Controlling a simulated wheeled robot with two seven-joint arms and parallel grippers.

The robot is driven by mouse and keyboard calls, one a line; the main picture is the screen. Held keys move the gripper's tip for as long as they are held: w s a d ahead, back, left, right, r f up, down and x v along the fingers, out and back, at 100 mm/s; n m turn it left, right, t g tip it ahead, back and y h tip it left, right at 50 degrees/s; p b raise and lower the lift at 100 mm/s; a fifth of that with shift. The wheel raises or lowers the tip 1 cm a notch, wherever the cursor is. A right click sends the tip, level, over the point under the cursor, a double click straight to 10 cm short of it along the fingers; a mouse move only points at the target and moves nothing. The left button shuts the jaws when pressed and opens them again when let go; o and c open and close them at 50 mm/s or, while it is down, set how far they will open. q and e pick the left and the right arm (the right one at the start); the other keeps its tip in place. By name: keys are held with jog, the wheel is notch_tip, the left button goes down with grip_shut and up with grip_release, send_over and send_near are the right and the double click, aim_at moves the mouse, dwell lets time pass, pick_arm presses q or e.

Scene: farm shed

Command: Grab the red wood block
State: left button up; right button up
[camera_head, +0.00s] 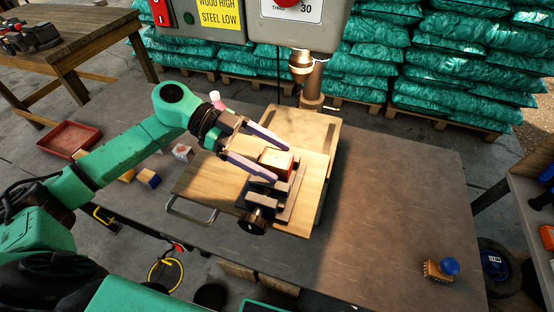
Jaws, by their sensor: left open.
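The red wood block (276,163) sits in a dark metal vise (286,197) on a wooden board. Its top looks pale wood and its side red. My left gripper (282,162) is open, with its two long fingers reaching toward the block from the left. One finger lies on the far side and the other on the near side of the block. I cannot tell whether either finger touches it. My right gripper does not show.
A red tray (69,139) and small blocks (148,178) lie left. A blue-knobbed brush (439,270) lies front right. The right table area is mostly clear. Green sacks are stacked behind.

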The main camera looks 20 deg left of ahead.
pick_arm(q)
jog(key=shift+w+a, duration=0.1)
grip_shut()
